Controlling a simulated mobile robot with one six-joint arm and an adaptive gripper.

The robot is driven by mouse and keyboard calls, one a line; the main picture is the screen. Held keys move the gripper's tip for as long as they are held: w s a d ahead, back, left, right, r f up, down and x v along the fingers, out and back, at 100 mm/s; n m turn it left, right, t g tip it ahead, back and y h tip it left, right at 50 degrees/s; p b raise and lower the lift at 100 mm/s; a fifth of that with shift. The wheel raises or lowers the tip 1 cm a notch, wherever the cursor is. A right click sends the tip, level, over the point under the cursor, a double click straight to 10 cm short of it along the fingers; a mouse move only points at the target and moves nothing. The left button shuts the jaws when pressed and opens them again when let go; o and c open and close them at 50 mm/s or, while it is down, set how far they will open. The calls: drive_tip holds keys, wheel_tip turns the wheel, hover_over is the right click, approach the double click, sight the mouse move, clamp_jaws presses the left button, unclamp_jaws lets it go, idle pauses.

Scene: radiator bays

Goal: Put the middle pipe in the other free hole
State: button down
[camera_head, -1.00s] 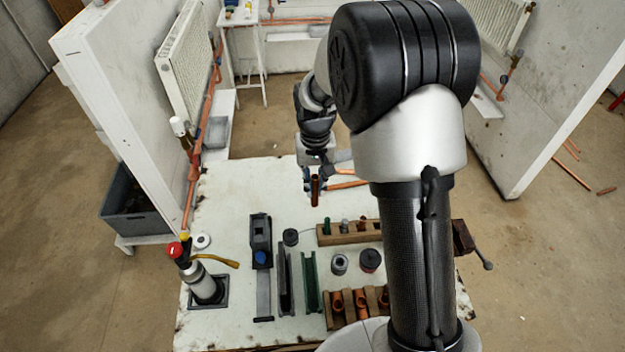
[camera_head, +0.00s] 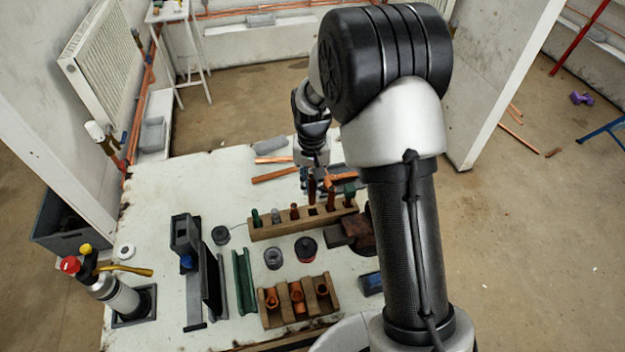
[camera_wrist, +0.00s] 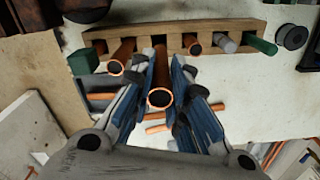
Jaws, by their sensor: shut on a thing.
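A wooden rack (camera_head: 275,231) with a row of holes stands on the white table; it also crosses the top of the wrist view (camera_wrist: 240,25). My gripper (camera_wrist: 162,92) is shut on a copper pipe (camera_wrist: 161,75), whose open end faces the wrist camera. The head view shows this pipe (camera_head: 312,188) upright over the rack, near a dark hole (camera_head: 313,211). I cannot tell whether its lower end has entered a hole. Another copper pipe (camera_wrist: 122,54) stands in the rack to its left in the wrist view. A shorter copper piece (camera_wrist: 193,43) stands to its right.
A grey plug (camera_wrist: 226,42) and a green plug (camera_wrist: 262,44) stand in the rack. A second wooden block (camera_head: 265,315) holds copper fittings. A vise (camera_head: 355,232), two round tins and loose copper pipes (camera_head: 273,174) lie nearby. A torch bottle (camera_head: 115,293) stands at left.

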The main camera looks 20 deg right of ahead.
sight(313, 201)
drive_tip(key=shift+d+f+b, duration=0.1)
drive_tip(key=shift+f+b, duration=1.1)
drive_tip(key=shift+f, duration=0.8)
drive_tip(key=shift+f+b, duration=0.3)
drive_tip(key=shift+f, duration=0.25)
drive_tip(key=shift+f, duration=0.1)
drive_tip(key=shift+f+b, duration=0.9)
drive_tip(key=shift+f, duration=0.45)
drive_tip(key=shift+f, duration=0.45)
